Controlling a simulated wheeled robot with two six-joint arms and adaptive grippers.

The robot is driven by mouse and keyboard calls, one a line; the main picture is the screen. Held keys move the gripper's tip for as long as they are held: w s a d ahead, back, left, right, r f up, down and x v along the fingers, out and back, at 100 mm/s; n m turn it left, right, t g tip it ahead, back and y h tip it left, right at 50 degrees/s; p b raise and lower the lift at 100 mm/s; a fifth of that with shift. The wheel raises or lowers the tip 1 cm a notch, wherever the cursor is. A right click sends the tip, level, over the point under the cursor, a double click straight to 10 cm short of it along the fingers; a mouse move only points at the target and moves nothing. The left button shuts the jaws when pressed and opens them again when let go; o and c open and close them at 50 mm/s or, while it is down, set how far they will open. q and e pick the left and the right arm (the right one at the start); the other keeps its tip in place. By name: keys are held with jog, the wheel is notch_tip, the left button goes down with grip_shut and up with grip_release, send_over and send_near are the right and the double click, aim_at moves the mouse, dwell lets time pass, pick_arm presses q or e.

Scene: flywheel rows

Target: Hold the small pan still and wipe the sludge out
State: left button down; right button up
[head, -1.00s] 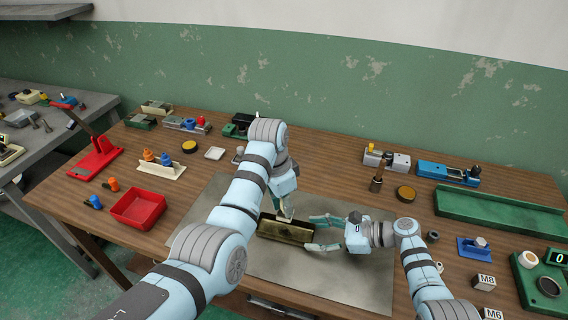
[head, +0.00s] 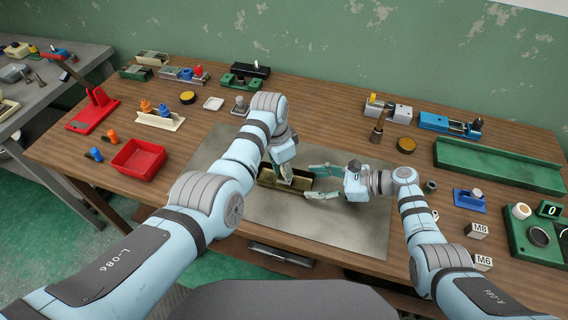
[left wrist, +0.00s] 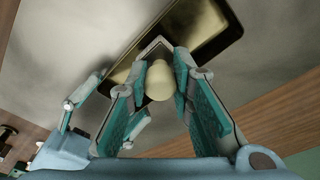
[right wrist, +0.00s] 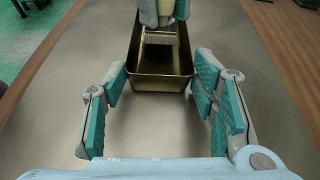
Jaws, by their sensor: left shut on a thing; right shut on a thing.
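The small pan (head: 298,184) is a brassy rectangular tray on the grey mat (head: 340,228). My left gripper (head: 285,170) is shut on a wiping tool by its cream handle (left wrist: 160,82). The tool's pale head (right wrist: 160,38) is down inside the pan, towards the far end in the right wrist view. My right gripper (head: 312,182) is shut on the pan's near end, one finger on each side; this also shows in the right wrist view (right wrist: 160,95). The pan's inside looks golden brown with dark parts; I cannot tell sludge from shadow.
A red bin (head: 138,160) stands to the left and a long green tray (head: 500,166) to the right. Blocks marked M8 (head: 477,230) and M6 (head: 483,262) lie near the right arm. The mat in front of the pan is clear.

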pick_arm(q)
jog(key=shift+f, duration=0.4)
dwell(0.6)
